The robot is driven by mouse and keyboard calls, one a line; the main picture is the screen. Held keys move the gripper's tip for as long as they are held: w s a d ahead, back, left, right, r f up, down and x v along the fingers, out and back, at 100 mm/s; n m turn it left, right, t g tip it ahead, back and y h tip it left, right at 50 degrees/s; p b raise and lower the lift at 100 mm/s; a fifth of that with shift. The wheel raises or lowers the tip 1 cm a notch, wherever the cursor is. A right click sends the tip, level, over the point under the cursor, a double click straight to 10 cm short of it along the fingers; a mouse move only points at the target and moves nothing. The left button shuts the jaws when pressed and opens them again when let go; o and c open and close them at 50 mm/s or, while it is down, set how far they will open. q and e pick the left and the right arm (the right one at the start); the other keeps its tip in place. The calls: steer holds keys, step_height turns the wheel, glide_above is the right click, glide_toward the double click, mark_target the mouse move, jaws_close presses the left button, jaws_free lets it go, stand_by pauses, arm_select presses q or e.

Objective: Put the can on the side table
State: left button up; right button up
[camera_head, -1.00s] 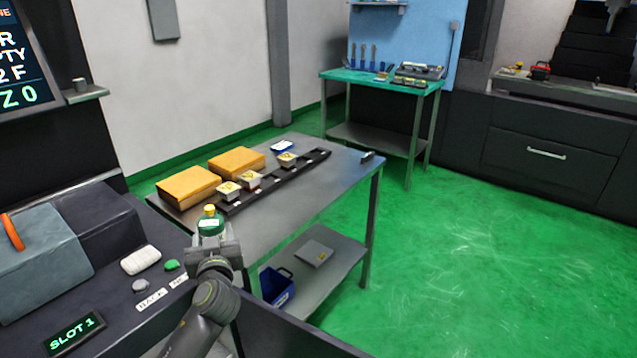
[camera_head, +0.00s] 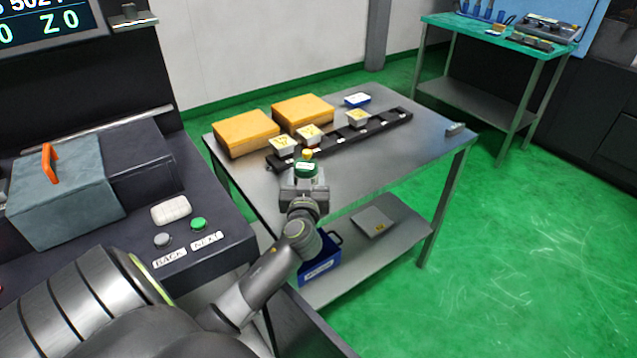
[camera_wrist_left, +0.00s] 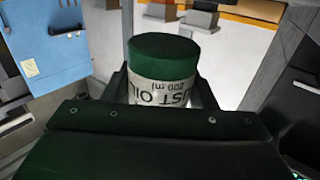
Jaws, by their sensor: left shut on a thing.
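In the head view the can appears against the near left part of the steel side table (camera_head: 375,172), just before the black rack. Its height above the tabletop is hard to tell. My right gripper is not in view.
A small blue-and-white box (camera_head: 358,99) lies behind. The right front of the tabletop is mostly clear. A blue bin (camera_head: 318,268) stands on the lower shelf.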

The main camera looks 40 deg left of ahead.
arm_select(q)
steer(key=shift+f, duration=2.15)
steer(key=shift+b, duration=0.3)
steer(key=shift+f, duration=0.2)
steer(key=o, duration=1.1)
steer(key=shift+r, duration=0.1)
steer(key=shift+o, duration=0.2)
